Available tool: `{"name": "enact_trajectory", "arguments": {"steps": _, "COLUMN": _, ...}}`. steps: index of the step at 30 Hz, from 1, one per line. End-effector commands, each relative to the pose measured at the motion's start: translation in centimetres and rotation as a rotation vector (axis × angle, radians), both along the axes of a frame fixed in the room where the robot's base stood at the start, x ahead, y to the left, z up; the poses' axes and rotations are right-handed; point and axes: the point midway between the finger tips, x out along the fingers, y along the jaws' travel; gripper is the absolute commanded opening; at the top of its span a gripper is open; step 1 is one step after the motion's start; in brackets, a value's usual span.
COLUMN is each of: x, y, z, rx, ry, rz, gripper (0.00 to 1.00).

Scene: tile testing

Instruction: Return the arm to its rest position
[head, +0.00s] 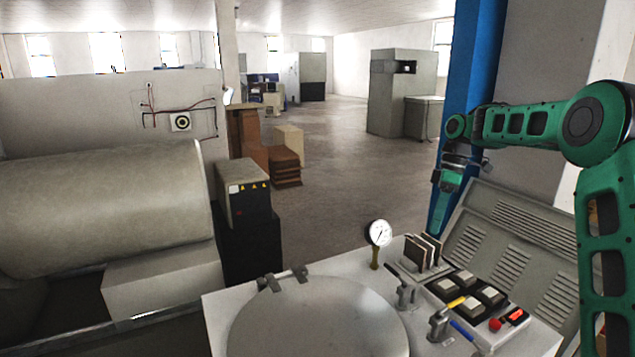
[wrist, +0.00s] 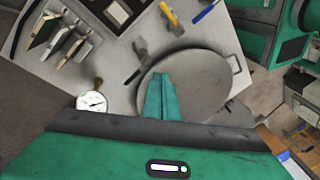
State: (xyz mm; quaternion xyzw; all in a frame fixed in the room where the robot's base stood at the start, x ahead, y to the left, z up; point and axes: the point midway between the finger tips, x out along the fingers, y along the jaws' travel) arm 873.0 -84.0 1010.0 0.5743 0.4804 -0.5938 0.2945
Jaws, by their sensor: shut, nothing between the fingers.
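My green arm (head: 520,125) reaches in from the right in the head view and bends downward at its far end. My gripper (head: 435,222) points down in front of the blue pillar, above and behind the panel corner of the bench. In the wrist view my gripper (wrist: 161,92) shows its two teal fingers pressed together with nothing between them. They hang over the round metal lid (wrist: 195,85), apart from it as far as I can tell.
The bench carries a round lid (head: 315,318), a pressure gauge (head: 379,233), upright tiles in a rack (head: 423,252), yellow and blue levers, and a button panel (head: 468,290). A blue pillar (head: 470,70) stands behind my gripper. Open floor (head: 335,160) lies beyond.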

Motion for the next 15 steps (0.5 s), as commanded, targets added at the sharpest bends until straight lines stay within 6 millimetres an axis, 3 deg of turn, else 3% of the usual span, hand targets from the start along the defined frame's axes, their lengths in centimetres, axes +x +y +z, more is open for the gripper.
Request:
{"name": "enact_trajectory", "arguments": {"steps": 6, "x": -6.1, "y": -1.7, "z": 2.1, "rx": -0.103, "ry": 0.023, "rz": -0.268, "gripper": 0.0}}
{"name": "enact_trajectory", "arguments": {"steps": 15, "x": -15.6, "y": -4.7, "z": 3.5, "rx": -0.211, "ry": 0.032, "rz": -0.66, "gripper": 0.0}}
